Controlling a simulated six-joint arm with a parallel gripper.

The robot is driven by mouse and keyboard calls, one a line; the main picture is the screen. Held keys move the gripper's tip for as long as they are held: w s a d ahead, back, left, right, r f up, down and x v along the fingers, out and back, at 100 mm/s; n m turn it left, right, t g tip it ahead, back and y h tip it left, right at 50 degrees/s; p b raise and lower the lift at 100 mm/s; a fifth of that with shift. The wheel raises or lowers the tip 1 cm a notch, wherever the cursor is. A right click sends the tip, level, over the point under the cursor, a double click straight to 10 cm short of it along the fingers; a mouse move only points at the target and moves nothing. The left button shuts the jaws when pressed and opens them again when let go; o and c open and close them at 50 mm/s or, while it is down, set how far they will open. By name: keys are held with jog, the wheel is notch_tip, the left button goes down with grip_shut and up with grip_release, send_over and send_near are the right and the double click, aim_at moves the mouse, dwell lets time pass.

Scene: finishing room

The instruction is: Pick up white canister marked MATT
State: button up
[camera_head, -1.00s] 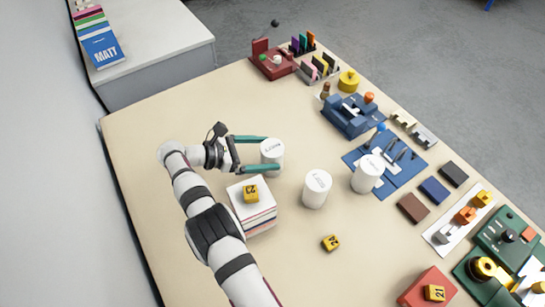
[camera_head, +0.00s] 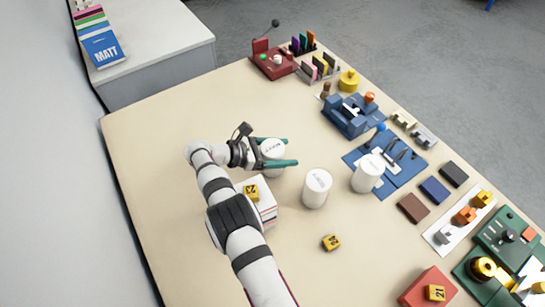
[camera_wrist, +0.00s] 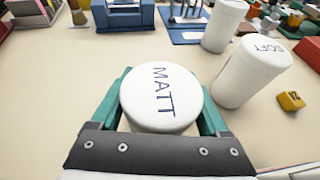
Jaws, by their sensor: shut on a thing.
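The white canister marked MATT (camera_wrist: 160,97) stands between the two green fingers of my gripper (camera_head: 280,153), and its lid lettering faces up in the wrist view. My gripper is shut on it, one finger on each side. In the head view the canister (camera_head: 271,150) is upright at the middle of the table, partly hidden by the fingers; I cannot tell whether its base touches the table. A second white canister, marked SOFT in the wrist view (camera_wrist: 253,72), stands to its right. A third white canister (camera_head: 367,174) stands further right, by a blue mat.
A stack of sheets or books (camera_head: 266,208) with a yellow numbered block (camera_head: 251,191) on it sits close below my gripper. Another yellow block (camera_head: 331,242) lies on the beige table (camera_head: 170,130). Tools and coloured blocks line the right edge. The table's left part is clear.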

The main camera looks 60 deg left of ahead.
grip_shut()
